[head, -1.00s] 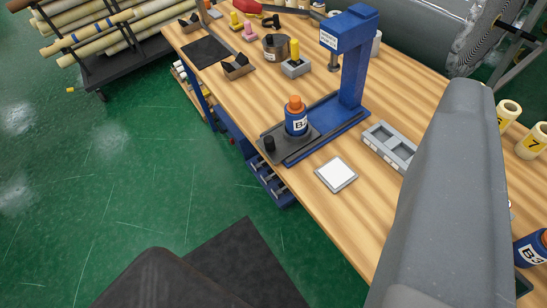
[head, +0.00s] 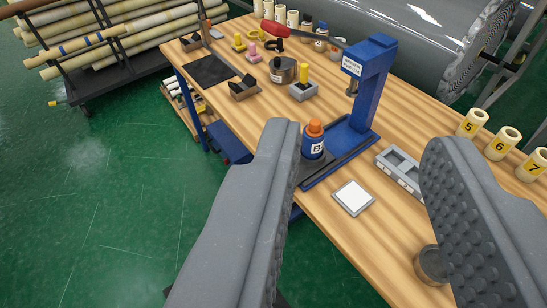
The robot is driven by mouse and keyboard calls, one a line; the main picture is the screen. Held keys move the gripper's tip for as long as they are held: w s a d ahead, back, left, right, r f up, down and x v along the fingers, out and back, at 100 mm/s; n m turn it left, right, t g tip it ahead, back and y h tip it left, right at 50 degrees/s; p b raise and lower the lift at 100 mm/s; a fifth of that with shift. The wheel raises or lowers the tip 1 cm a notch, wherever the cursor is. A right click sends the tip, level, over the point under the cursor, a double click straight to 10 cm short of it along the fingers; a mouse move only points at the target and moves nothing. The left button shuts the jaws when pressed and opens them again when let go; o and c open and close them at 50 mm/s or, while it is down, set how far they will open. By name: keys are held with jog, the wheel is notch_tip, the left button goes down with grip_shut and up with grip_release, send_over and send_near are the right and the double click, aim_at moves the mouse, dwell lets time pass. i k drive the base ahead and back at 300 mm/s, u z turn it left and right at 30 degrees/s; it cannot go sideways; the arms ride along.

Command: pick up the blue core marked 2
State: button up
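A blue core (head: 313,148) with an orange top stands upright on the dark base of a blue press stand (head: 371,85). Its label shows a "B"; the number after it is not readable. My gripper (head: 361,138) is open and empty, with its two grey padded fingers wide apart. The left finger is in front of the base and close to the core's left side in the picture; I cannot tell if they touch. The right finger is far to the right, over the table's front part. No other blue core marked 2 shows clearly.
A white square pad (head: 353,198) and a grey compartment tray (head: 399,169) lie on the wooden table (head: 330,245). Cream cores marked 5 (head: 471,124), 6 (head: 502,143) and 7 (head: 534,165) stand at right. A round metal pot (head: 283,71) is farther back. A large grey roll lies behind.

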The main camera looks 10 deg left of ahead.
aim_at(312, 147)
jog(key=u, duration=0.15)
jog(key=i, duration=1)
jog(key=z, duration=0.1)
